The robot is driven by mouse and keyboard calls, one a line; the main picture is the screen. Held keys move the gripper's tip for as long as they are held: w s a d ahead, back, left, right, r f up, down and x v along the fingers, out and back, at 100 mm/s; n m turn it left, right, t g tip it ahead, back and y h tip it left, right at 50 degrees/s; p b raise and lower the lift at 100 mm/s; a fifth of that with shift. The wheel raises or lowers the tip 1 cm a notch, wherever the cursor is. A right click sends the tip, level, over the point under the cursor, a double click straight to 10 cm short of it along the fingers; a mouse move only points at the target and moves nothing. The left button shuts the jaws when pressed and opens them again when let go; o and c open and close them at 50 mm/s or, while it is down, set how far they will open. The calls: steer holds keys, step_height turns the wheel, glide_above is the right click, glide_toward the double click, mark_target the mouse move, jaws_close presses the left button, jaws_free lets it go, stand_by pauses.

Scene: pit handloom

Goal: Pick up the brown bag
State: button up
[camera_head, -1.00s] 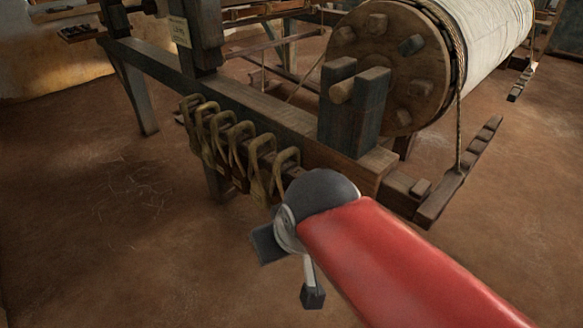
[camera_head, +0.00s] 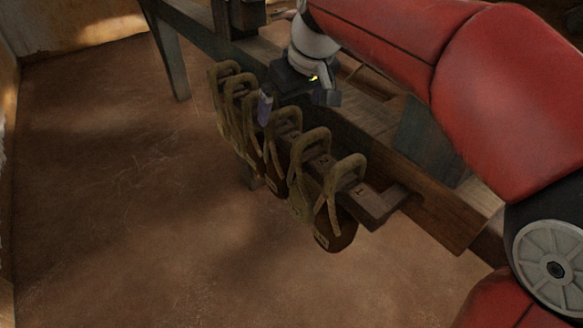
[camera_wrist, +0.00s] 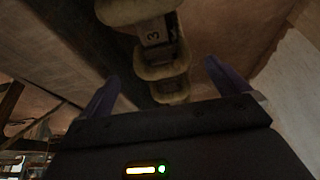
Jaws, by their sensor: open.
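Several similar brown bags with arched handles hang in a row from the loom's side rail. The nearest bag (camera_head: 336,232) shows a rounded brown body by the number 1. I cannot tell which one is meant by the brown bag. My gripper (camera_head: 268,108) is above the middle of the row, pointing down. One purplish finger shows beside the handles; the other is hidden. In the wrist view my gripper (camera_wrist: 161,72) is open, with a bag handle (camera_wrist: 160,70) between or just beyond its fingers. Another handle (camera_wrist: 135,12) lies beyond, by the number 3.
The numbered rail (camera_head: 378,205) sticks out along the loom's wooden beam (camera_head: 440,210). Neighbouring handles stand close to my gripper on both sides. The earthen floor (camera_head: 120,200) left of the row is clear.

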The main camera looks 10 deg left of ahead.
mark_target(282, 126)
steer(key=shift+w+a+f, duration=0.25)
steer(key=shift+a+f, duration=0.15)
steer(key=shift+f, duration=0.2)
steer(key=shift+w+a+f, duration=0.25)
steer(key=shift+a+f, duration=0.15)
steer(key=shift+f, duration=0.2)
steer(key=b+x, duration=0.1)
steer(key=x, duration=0.4)
steer(key=shift+f+b, duration=0.25)
steer(key=shift+b, duration=0.05)
steer(key=shift+d, duration=0.1)
steer(key=c, duration=1.7)
steer(key=shift+r, duration=0.2)
steer(key=shift+c, duration=0.2)
steer(key=shift+r, duration=0.1)
steer(key=shift+r+p, duration=0.55)
steer(key=shift+r, duration=1.05)
steer(key=shift+s+r, duration=0.1)
steer(key=s+a, duration=1.1)
steer(key=s, duration=0.2)
steer(key=shift+s+a+p, duration=0.25)
steer(key=shift+a+p, duration=0.1)
steer(key=shift+a, duration=0.05)
steer(key=shift+w, duration=0.1)
